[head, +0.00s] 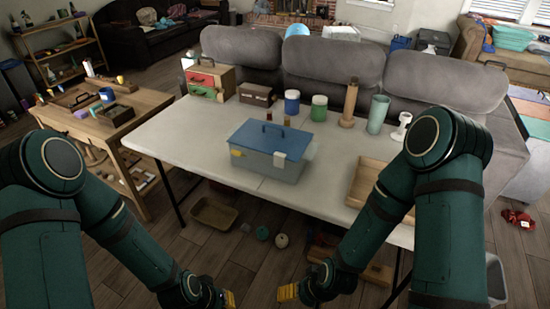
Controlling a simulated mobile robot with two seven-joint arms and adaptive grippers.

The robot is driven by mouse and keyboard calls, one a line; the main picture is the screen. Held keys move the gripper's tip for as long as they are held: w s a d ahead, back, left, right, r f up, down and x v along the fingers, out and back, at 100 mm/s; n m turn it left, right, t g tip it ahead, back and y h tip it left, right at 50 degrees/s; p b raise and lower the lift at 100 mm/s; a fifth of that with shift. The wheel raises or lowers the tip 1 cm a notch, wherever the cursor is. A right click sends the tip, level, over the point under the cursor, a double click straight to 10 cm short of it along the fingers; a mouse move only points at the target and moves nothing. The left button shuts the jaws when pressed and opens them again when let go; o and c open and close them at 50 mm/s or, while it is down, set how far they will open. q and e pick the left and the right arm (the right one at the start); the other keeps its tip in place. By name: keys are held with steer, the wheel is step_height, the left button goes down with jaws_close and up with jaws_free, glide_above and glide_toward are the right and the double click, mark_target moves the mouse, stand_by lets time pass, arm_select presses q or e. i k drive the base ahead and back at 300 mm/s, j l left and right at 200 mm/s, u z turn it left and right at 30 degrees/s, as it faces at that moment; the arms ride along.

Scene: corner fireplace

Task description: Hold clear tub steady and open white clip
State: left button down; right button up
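A clear tub (255,163) with a blue lid (268,136) and a dark handle stands on the white folding table. A white clip (279,159) shows on its front near the right corner. A yellow clip (237,153) is on its front left. The lid looks seated on the tub. My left gripper (230,299) is low at the bottom edge, in front of the table and away from the tub. My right gripper (287,293) is also low, right of the left one. Only small yellow finger parts of both show, and I cannot tell whether they are open.
Jars (319,108), a wooden cylinder (349,103), a grey-green tumbler (378,114) and a brown case (256,95) stand along the back of the white table (185,135). A wooden tray (367,177) lies right of the tub. Free tabletop lies left of the tub. A basket (214,213) is on the floor.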

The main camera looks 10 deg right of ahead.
mark_target(280, 157)
steer(key=i+j, duration=0.15)
steer(key=j, duration=0.2)
steer(key=i+j, duration=0.1)
steer(key=j, duration=0.2)
steer(key=i+j, duration=0.15)
steer(key=j, duration=0.2)
steer(key=i+j, duration=0.1)
steer(key=j, duration=0.25)
steer(key=i+j+z, duration=0.1)
steer(key=j+z, duration=0.15)
steer(key=z, duration=0.2)
steer(key=j+z, duration=0.3)
steer(key=z, duration=0.45)
